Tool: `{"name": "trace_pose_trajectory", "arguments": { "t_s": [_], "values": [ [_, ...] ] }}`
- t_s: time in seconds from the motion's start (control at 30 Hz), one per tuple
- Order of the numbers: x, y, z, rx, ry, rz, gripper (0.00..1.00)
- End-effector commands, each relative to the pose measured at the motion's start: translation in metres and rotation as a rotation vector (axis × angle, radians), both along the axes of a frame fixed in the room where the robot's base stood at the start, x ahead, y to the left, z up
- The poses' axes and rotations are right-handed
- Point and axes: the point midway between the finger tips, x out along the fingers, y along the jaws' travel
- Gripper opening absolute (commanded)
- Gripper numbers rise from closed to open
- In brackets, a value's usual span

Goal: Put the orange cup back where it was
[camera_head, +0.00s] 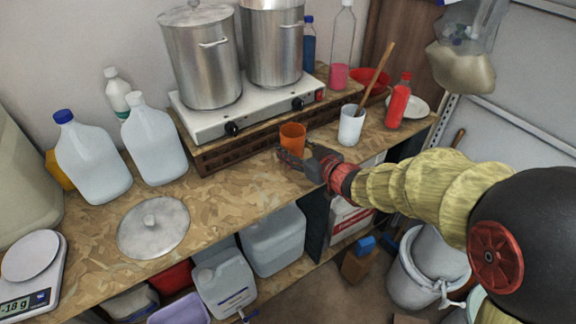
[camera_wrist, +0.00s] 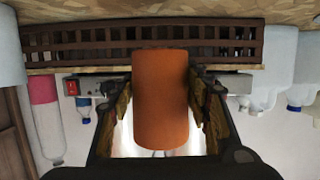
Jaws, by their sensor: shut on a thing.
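In the wrist view the orange cup (camera_wrist: 161,100) fills the middle, between the two fingers of my gripper (camera_wrist: 163,115), one on each side. The head view does not clearly show whether the cup's base touches the bench, as my gripper hides its lower part.
A white cup (camera_head: 351,125) with a wooden stick stands just right of the orange cup. A red bottle (camera_head: 398,102) is farther right. A hotplate (camera_head: 246,103) with two steel pots is behind. A round lid (camera_head: 153,227) lies at left; bench between is clear.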

Motion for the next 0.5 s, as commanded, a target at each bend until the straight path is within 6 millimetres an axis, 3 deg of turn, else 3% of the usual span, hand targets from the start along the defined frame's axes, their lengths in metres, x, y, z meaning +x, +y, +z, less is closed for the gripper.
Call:
{"name": "trace_pose_trajectory", "arguments": {
  "t_s": [0.03, 0.13, 0.5],
  "values": [
    [0.006, 0.003, -0.019, -0.002, 0.007, 0.001, 0.21],
    [0.018, 0.008, -0.033, -0.001, 0.006, 0.001, 0.21],
    [0.038, 0.015, -0.056, -0.001, 0.004, 0.0, 0.21]
  ]
}}
